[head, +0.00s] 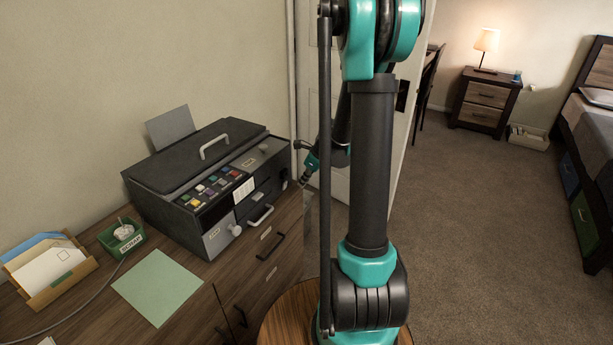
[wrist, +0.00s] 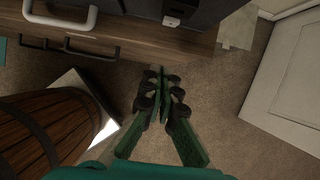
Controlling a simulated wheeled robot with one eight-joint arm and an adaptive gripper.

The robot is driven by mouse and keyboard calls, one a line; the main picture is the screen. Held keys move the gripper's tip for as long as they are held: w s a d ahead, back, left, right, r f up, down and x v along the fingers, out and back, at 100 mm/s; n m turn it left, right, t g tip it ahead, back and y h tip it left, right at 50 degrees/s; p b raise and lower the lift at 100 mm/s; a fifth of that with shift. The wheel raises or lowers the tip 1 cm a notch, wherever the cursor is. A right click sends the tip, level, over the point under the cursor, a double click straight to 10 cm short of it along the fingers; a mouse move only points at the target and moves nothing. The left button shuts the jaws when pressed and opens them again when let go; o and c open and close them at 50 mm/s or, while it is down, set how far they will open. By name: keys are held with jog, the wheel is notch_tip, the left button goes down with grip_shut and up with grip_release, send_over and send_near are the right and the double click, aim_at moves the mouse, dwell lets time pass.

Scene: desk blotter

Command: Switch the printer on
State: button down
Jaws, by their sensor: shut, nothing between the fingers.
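The printer (head: 178,172) is a dark box with a lid, a grey handle on top, rows of coloured buttons and a white knob on its front. It stands on a wooden dresser. A small black-and-white part, perhaps a switch, sits low at the right end of its front; it shows at the top of the wrist view (wrist: 172,20). My gripper (wrist: 164,78) is shut and empty, over the carpet in front of the dresser, apart from the printer. In the head view my gripper (head: 304,181) is just right of the printer, partly hidden by my arm.
The wooden dresser (head: 258,262) has dark drawer handles. A green box (head: 108,240), a letter holder (head: 30,298) and a green sheet (head: 158,287) lie left of the printer. A wooden barrel (wrist: 50,125) stands near my gripper. A white door (wrist: 290,85) is at the right.

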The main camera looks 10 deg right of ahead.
aim_at(285, 187)
jog(key=shift+w+a+f, duration=0.8)
jog(key=shift+w+a, duration=0.2)
jog(key=shift+w, duration=0.05)
jog(key=shift+w+a+f, duration=0.75)
jog(key=shift+w+a, duration=0.25)
jog(key=shift+w+a+r+g+h, duration=0.15)
jog(key=shift+w+a+g+h, duration=0.15)
jog(key=shift+a+g+h, duration=0.1)
jog(key=shift+r, duration=0.1)
jog(key=shift+r, duration=0.65)
